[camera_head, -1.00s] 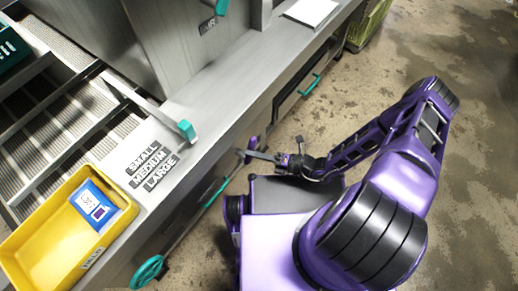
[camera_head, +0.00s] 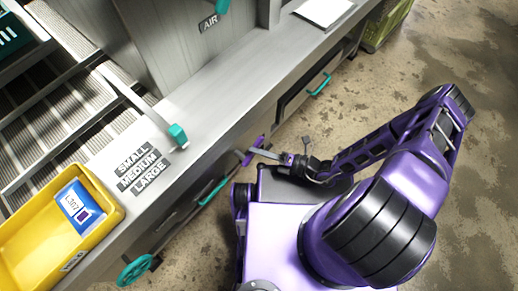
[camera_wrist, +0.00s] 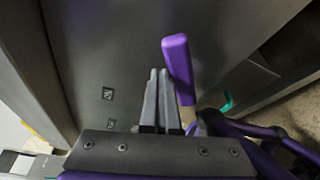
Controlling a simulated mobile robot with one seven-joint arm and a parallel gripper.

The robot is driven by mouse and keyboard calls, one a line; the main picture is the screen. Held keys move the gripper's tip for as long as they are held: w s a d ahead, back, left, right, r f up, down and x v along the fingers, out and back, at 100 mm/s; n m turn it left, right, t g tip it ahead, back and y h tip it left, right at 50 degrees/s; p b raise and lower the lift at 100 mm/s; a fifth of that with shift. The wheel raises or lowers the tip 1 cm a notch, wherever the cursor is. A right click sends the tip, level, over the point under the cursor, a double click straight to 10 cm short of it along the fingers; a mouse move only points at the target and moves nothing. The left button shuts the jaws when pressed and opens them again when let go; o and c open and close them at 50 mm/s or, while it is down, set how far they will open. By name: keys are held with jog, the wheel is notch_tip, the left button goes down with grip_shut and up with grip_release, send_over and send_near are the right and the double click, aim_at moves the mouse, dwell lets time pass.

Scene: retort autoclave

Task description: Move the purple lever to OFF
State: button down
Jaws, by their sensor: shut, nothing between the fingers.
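The purple lever (camera_wrist: 178,68) stands out from a dark grey panel in the wrist view. In the head view it shows as a small purple bar (camera_head: 254,148) at the front of the steel machine. My gripper (camera_wrist: 158,74) has its two grey fingers together, with nothing between them. Its tips are just left of the lever in the wrist view; I cannot tell whether they touch it. My gripper also shows in the head view (camera_head: 262,153), close to the lever. Two small dark labels (camera_wrist: 108,94) are on the panel left of the fingers, too small to read surely.
The steel counter (camera_head: 235,85) runs above the lever. A teal handle (camera_head: 319,84) and a teal wheel (camera_head: 135,270) are on the machine's front. A yellow bin (camera_head: 95,240) sits at left. The concrete floor (camera_head: 400,80) is open at right.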

jog(key=shift+w+d+f, duration=0.3)
jog(key=shift+d, duration=0.1)
jog(key=v, duration=1.7)
jog(key=shift+s+r, duration=0.2)
jog(key=shift+s, duration=0.2)
jog(key=shift+a, duration=0.15)
